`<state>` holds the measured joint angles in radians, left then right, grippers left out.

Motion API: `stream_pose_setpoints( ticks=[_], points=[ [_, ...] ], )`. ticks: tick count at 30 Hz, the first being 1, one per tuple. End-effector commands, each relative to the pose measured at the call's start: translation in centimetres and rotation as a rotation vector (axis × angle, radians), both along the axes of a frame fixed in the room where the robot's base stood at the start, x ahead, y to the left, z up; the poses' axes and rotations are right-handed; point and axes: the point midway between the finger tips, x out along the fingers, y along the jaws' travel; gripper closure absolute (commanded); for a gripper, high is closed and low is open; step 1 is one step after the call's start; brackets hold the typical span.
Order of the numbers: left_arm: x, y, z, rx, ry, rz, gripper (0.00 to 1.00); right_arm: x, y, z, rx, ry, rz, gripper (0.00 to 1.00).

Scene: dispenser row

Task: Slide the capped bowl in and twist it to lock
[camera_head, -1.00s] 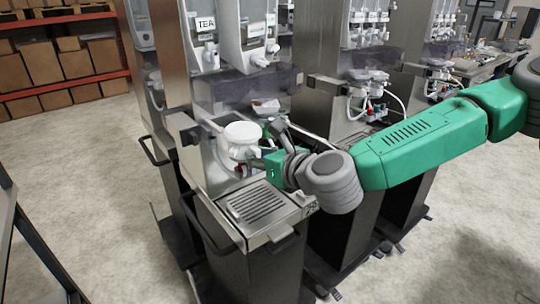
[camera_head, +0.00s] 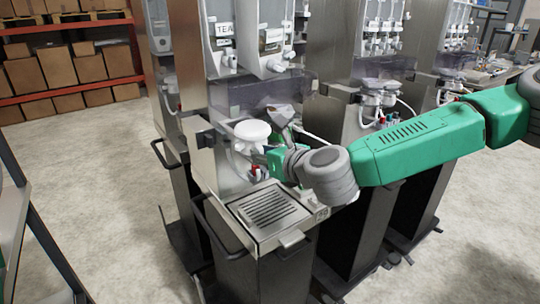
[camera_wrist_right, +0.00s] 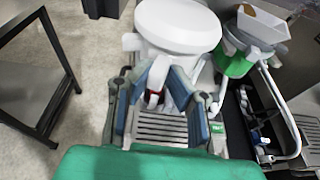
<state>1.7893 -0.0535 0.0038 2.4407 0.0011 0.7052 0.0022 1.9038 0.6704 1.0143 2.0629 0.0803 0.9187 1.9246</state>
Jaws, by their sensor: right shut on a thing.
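The capped bowl (camera_head: 252,131), white with a round white lid, is upright at the front of the tea dispenser (camera_head: 222,100), above its drip tray (camera_head: 266,208). In the right wrist view the capped bowl (camera_wrist_right: 178,24) fills the top middle, just beyond the fingers. My right gripper (camera_head: 266,158) comes in from the right and is shut on the bowl's lower part; it also shows in the right wrist view (camera_wrist_right: 168,78). Whether the bowl sits in its mount cannot be told; its underside is mostly hidden. My left gripper is not in view.
A small tilted tray-like chute (camera_head: 284,114) stands just right of the bowl. More dispensers (camera_head: 380,95) stand close on the right. A dark metal frame (camera_head: 30,215) is at the left edge. Open floor (camera_head: 100,170) lies between it and the machines.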

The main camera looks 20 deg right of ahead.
Motion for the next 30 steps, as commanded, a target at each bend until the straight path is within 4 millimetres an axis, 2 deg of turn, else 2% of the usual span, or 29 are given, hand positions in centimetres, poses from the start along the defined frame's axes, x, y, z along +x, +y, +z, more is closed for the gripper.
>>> stream_pose_setpoints(
  ticks=[1,17,30],
  points=[
    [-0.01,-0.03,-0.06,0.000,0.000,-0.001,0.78,-0.09,0.56,0.29,0.002,-0.007,0.023,1.00],
    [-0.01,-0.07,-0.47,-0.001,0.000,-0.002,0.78,0.02,0.37,0.32,0.018,0.001,0.018,1.00],
    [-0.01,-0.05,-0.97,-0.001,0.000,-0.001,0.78,0.20,-0.41,0.26,0.028,0.005,0.056,1.00]
  ],
)
